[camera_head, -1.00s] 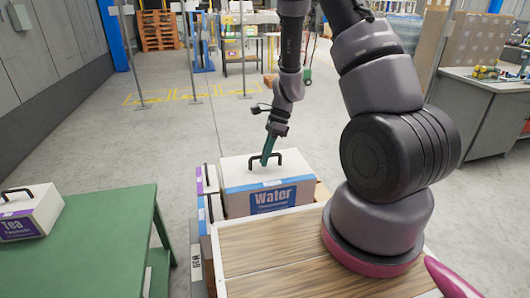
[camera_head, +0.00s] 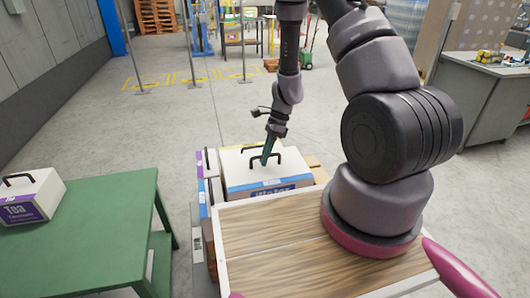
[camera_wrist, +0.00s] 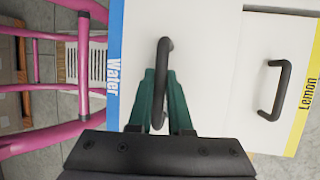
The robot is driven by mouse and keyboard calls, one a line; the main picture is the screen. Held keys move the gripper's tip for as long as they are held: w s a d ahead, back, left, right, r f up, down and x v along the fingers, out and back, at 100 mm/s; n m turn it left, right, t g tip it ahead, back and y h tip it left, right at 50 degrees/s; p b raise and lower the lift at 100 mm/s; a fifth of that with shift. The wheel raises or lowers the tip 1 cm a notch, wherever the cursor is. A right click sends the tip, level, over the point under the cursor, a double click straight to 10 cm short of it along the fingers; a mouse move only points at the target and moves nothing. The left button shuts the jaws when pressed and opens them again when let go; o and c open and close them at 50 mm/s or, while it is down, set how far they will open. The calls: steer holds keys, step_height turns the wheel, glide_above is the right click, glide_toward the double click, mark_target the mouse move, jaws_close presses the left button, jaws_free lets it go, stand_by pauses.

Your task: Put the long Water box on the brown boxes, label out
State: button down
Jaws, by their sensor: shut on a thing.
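The long Water box (camera_head: 268,177) is white with a blue label edge and a black handle on top. In the head view its blue Water label faces toward me, partly hidden by the wooden deck. My gripper (camera_head: 265,160) is above the box with its green fingers shut on the black handle (camera_wrist: 164,85). In the wrist view the white top of the Water box (camera_wrist: 215,30) lies below the fingers. Brown box edges (camera_head: 313,161) show beside and behind the Water box. Whether the box touches what is under it cannot be told.
A Lemon box (camera_wrist: 275,90) with a yellow label sits close beside the Water box. White boxes with a purple label (camera_head: 201,164) stand at its left. A Tea box (camera_head: 32,196) is on the green table (camera_head: 90,235). A wooden deck (camera_head: 280,240) is in front.

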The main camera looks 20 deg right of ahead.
steer(key=shift+f, duration=4.55)
steer(key=c, duration=0.8)
jaws_free()
steer(key=shift+o, duration=0.2)
steer(key=v, duration=1)
steer(key=shift+w+r, duration=0.2)
steer(key=shift+r, duration=0.2)
step_height(320, 180, up, 12)
steer(key=w+n+t, duration=0.2)
steer(key=n, duration=0.1)
step_height(320, 180, up, 26)
steer(key=n+t+h, duration=0.1)
steer(key=n+t, duration=0.3)
steer(key=n, duration=0.4)
glide_above(265, 175)
steer(key=s+d, duration=0.1)
steer(key=d, duration=0.4)
steer(key=s+d+r+n+t+h, duration=0.1)
steer(key=s+d+r+n+t, duration=0.1)
steer(key=s+r, duration=0.4)
steer(key=s+n+t, duration=0.1)
steer(key=s, duration=0.2)
steer(key=shift+s+t+h, duration=0.15)
steer(key=shift+t+h, duration=0.15)
